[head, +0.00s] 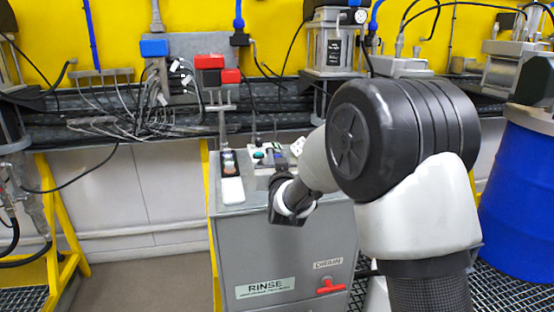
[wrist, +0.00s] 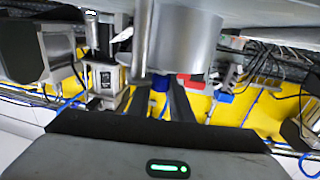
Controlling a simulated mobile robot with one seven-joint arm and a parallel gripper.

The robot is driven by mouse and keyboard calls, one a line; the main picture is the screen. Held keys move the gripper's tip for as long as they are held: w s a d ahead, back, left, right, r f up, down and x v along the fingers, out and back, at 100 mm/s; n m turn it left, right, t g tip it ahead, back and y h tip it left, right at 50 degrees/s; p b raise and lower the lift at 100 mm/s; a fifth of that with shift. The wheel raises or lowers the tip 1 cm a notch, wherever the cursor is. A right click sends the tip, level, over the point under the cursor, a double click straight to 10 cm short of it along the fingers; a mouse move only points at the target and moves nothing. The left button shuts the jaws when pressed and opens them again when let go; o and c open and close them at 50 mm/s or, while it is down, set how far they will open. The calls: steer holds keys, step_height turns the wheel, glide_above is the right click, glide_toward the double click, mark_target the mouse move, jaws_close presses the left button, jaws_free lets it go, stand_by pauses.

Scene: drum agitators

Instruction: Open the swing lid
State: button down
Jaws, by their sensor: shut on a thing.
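The grey steel cabinet (head: 282,255) labelled RINSE stands in the middle of the head view. Its top (head: 225,197) is flat, and I cannot tell for sure which part is the swing lid.
A red drain handle (head: 325,287) is on the cabinet's front. A white-and-black device (head: 231,180) lies on its top left. A blue drum (head: 520,200) stands at right. Red boxes (head: 210,65) and cables are behind. The floor (head: 140,290) at left is partly clear.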

steer(key=c, duration=1.6)
jaws_free()
steer(key=s, duration=0.5)
steer(key=s+d, duration=0.1)
steer(key=s, duration=0.5)
steer(key=s+d, duration=0.1)
steer(key=s, duration=0.5)
steer(key=shift+s+d+b, duration=0.1)
steer(key=shift+d+b, duration=0.15)
steer(key=shift+b, duration=0.05)
